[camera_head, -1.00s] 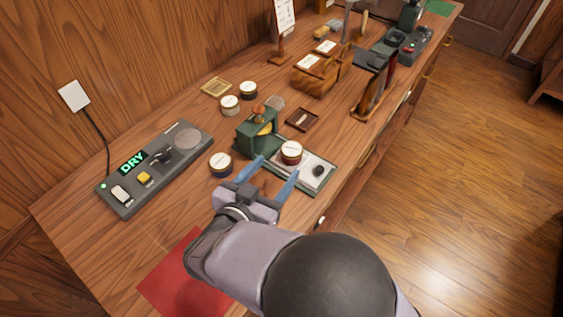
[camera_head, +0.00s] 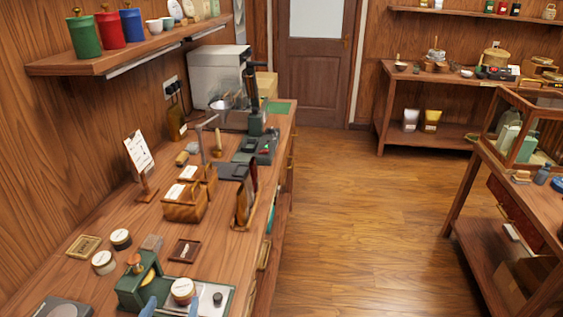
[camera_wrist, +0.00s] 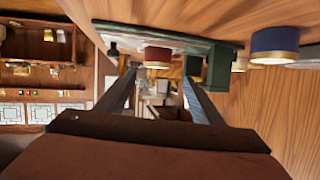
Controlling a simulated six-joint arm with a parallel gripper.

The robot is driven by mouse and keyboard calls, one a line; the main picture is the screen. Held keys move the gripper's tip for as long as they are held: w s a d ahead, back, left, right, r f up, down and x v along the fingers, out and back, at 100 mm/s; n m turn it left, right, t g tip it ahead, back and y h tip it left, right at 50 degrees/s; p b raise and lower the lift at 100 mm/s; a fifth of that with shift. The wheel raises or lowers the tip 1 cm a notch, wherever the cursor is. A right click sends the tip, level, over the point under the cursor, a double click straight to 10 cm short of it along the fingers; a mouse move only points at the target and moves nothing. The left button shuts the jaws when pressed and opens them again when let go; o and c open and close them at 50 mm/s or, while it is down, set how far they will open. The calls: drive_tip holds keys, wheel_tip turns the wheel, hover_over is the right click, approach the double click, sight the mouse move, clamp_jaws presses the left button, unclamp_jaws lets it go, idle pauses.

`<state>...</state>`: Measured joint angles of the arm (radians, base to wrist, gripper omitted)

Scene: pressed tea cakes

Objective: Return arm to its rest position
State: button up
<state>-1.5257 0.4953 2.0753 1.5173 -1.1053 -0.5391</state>
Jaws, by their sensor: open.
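My gripper (camera_head: 170,311) shows only as blue fingertips at the bottom edge of the head view; the rest of the arm is out of frame. In the wrist view my gripper (camera_wrist: 160,92) is open, its two fingers apart with nothing between them. A round lidded tin with a pale label (camera_head: 182,286) stands just beyond the fingertips, beside a green press (camera_head: 138,284). The wrist view, which looks inverted, shows this tin in dark red (camera_wrist: 158,57), the green press (camera_wrist: 217,66) and a blue tin (camera_wrist: 275,43).
Two tins (camera_head: 103,262), a dark square tray (camera_head: 185,250) and a wooden caddy (camera_head: 188,203) stand farther along the bench. A sign on a stand (camera_head: 140,155) is at the wall side. A shelf (camera_head: 130,53) overhangs the bench. Open floor (camera_head: 350,230) lies right.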

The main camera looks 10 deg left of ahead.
drive_tip(key=shift+g+y, duration=0.4)
drive_tip(key=shift+g, duration=0.3)
drive_tip(key=w, duration=0.4)
drive_tip(key=w+d, duration=0.1)
drive_tip(key=w, duration=0.1)
drive_tip(key=shift+d+r+p, duration=0.1)
drive_tip(key=shift+r+p, duration=0.25)
drive_tip(key=shift+r, duration=0.05)
drive_tip(key=shift+g+y, duration=0.3)
drive_tip(key=shift+g, duration=0.5)
drive_tip(key=w+d, duration=0.1)
drive_tip(key=w, duration=0.1)
drive_tip(key=w+d, duration=0.2)
drive_tip(key=shift+w+p, duration=0.15)
drive_tip(key=shift+p, duration=0.2)
drive_tip(key=s+d+f+g+h+p, duration=0.1)
drive_tip(key=d+f+g, duration=0.15)
drive_tip(key=d, duration=0.95)
drive_tip(key=s+d+f+g+h+p, duration=0.1)
drive_tip(key=d+g, duration=0.3)
drive_tip(key=d, duration=0.7)
drive_tip(key=s+d+m+g+h, duration=0.1)
drive_tip(key=s+d+g, duration=0.1)
drive_tip(key=s+d, duration=0.3)
drive_tip(key=s+d+m+g+h+p, duration=0.1)
drive_tip(key=s+d, duration=0.4)
drive_tip(key=d, duration=0.5)
drive_tip(key=shift+s+d+f+g+h, duration=0.15)
drive_tip(key=shift+s+d+g+h, duration=0.15)
drive_tip(key=shift+g+h, duration=0.2)
